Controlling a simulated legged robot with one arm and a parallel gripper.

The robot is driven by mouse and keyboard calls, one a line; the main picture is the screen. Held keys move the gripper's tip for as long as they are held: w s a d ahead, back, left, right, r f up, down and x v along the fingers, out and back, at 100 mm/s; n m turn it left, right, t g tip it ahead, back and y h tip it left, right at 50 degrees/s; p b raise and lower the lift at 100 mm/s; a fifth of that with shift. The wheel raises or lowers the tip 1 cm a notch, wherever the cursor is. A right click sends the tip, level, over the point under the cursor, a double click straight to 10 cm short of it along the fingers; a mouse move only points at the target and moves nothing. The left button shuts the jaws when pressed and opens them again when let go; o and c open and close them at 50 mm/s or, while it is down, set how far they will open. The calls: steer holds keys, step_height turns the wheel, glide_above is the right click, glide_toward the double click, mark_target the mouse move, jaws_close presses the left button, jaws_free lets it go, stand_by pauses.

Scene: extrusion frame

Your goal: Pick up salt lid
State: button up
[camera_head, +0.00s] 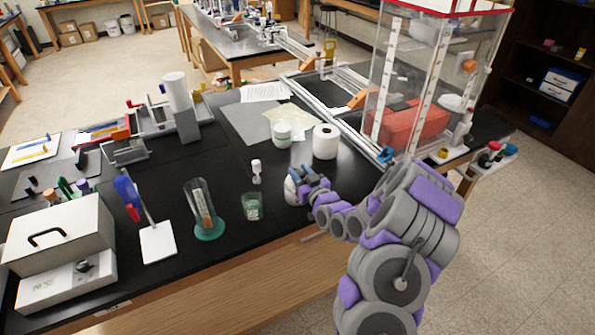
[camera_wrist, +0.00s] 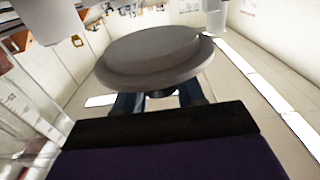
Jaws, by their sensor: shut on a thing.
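My gripper (camera_wrist: 158,98) is shut on the salt lid (camera_wrist: 152,50), a round grey disc with a stepped rim. In the wrist view the two blue-grey fingers close on a small dark knob at the disc's near side. In the head view my gripper (camera_head: 305,180) is over the black bench near its front edge. I cannot tell for sure whether the lid is clear of the bench.
A small glass beaker (camera_head: 252,207) and a small white bottle (camera_head: 257,170) stand left of my gripper. A clear-walled frame (camera_head: 420,85) rises at the right.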

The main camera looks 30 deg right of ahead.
steer(key=s+a+r+p, duration=0.1)
steer(key=s+p, duration=0.8)
steer(key=s, duration=0.4)
steer(key=shift+a, duration=0.25)
